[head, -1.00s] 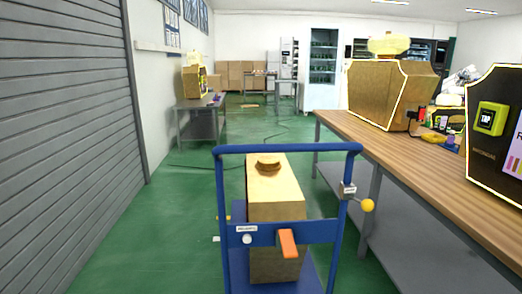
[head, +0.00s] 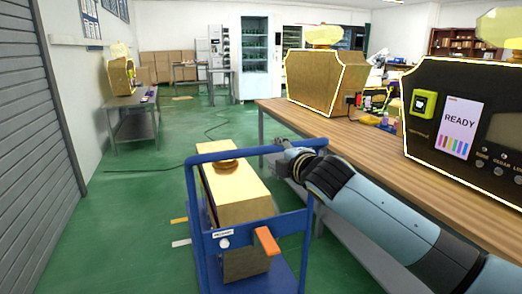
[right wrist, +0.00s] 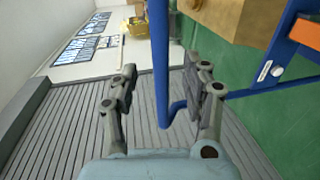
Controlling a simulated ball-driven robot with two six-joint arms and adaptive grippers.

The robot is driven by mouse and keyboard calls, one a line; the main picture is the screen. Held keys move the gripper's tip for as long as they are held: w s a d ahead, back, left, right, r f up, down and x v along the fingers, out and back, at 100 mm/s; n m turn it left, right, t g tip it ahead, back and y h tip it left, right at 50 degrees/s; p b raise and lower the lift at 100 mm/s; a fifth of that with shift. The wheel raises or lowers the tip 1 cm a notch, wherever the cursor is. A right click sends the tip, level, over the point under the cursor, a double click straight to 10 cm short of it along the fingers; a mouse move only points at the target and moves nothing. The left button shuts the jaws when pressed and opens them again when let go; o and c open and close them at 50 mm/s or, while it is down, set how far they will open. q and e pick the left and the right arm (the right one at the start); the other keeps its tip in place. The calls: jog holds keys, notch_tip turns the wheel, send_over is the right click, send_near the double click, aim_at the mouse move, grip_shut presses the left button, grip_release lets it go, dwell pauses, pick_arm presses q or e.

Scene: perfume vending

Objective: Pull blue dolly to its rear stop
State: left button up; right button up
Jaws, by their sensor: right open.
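The blue dolly (head: 213,247) stands in the lower middle of the head view, with a tall brown box (head: 236,184) on it and an orange lever (head: 267,240) on its cross panel. My right gripper (head: 289,152) is at the right part of the dolly's top push bar. In the right wrist view my right gripper (right wrist: 162,68) is open, and the blue push bar (right wrist: 159,30) runs between its fingers, with no grip closed on it. My right arm hides the dolly's right upright in part. My left gripper is not in view.
A long wooden-topped table (head: 376,142) stands close on the right, bearing a perfume machine with a READY screen (head: 457,125). A shutter wall (head: 25,130) is on the left. Yellow (head: 179,220) and white (head: 181,243) strips show beside the dolly. Green floor is clear left of it.

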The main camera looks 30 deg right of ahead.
aim_at(268, 151)
jog(key=x, duration=0.8)
jog(key=shift+w+f+b, duration=0.1)
jog(key=shift+w+b, duration=0.2)
jog(key=shift+b, duration=0.1)
jog(key=shift+c, duration=0.3)
jog(key=c, duration=0.9)
grip_shut()
